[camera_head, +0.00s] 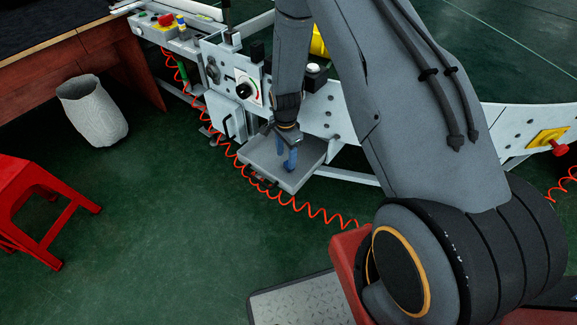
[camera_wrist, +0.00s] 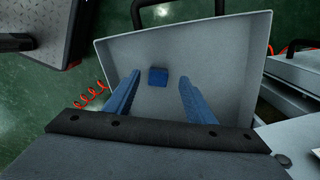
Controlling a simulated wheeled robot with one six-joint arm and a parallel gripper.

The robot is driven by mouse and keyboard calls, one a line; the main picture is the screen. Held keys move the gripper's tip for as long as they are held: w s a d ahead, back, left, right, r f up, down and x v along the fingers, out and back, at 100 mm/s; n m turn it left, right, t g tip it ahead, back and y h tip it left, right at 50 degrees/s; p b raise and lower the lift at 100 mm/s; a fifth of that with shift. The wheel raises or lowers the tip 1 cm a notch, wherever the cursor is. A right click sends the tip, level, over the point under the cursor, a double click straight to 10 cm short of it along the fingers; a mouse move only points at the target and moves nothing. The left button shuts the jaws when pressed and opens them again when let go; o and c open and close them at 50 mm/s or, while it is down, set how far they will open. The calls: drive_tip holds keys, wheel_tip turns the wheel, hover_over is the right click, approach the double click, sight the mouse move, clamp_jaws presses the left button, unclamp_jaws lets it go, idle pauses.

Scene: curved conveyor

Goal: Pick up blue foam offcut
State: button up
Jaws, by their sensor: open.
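The blue foam offcut (camera_wrist: 158,77) is a small blue block lying on the floor of a grey tray (camera_wrist: 228,60) in the wrist view. My gripper (camera_wrist: 158,88) has two blue fingers, spread apart and empty. The block shows in the gap between the fingers, a little beyond their tips. In the head view my gripper (camera_head: 288,164) points down over the same grey tray (camera_head: 306,172), which is fixed at the conveyor's side. The block cannot be told apart from the blue fingers there.
A conveyor control panel (camera_head: 243,88) with knobs stands just behind the tray. A coiled red cable (camera_head: 310,211) runs along the floor in front. A red stool (camera_head: 35,200) and a pale bin (camera_head: 93,110) stand at the left. The green floor between is clear.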

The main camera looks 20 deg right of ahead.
sight(287, 164)
drive_tip(key=shift+f, duration=1.75)
drive_tip(key=shift+s+d, duration=0.1)
drive_tip(key=c, duration=1.1)
drive_tip(key=shift+r, duration=0.1)
wheel_tip(287, 164, up, 28)
drive_tip(key=shift+f, duration=0.1)
